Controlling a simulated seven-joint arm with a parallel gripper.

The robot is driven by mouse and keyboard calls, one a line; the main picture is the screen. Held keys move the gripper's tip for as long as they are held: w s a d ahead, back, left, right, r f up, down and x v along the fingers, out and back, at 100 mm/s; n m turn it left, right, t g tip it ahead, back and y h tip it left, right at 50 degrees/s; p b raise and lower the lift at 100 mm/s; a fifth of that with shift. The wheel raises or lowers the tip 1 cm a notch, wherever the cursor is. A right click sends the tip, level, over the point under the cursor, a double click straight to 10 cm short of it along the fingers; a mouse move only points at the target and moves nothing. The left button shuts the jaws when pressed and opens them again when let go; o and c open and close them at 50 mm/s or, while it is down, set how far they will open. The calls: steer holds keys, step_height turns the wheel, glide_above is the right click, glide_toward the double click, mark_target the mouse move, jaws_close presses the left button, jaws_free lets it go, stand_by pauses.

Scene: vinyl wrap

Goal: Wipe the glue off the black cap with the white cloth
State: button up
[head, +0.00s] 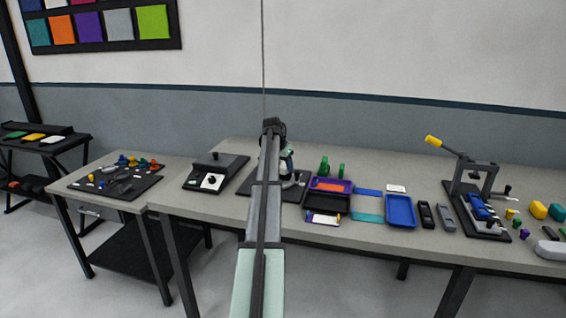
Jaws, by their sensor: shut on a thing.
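My arm reaches up the middle of the head view and bends down behind its own links over a dark mat (258,187) on the long table. My gripper (289,180) shows only in part just right of the arm, low over the mat. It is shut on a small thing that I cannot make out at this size. The black cap and its glue cannot be told apart from the dark mat and arm parts. I cannot pick out the white cloth with certainty; the area behind the arm is hidden.
Left of the mat stands a black device (215,172). Right are green upright pieces (324,168), a purple-rimmed tray (331,184), a blue tray (401,210) and a lever press (478,178). A side table (176,168) holds small parts. Bare tabletop runs along the back.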

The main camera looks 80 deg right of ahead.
mark_target(283, 167)
steer(key=d, duration=0.2)
steer(key=shift+d+f, duration=0.2)
steer(key=shift+d, duration=0.2)
steer(key=shift+d+r, duration=0.15)
steer(key=shift+d, duration=1.35)
steer(key=shift+a, duration=3.35)
steer(key=shift+r, duration=3.95)
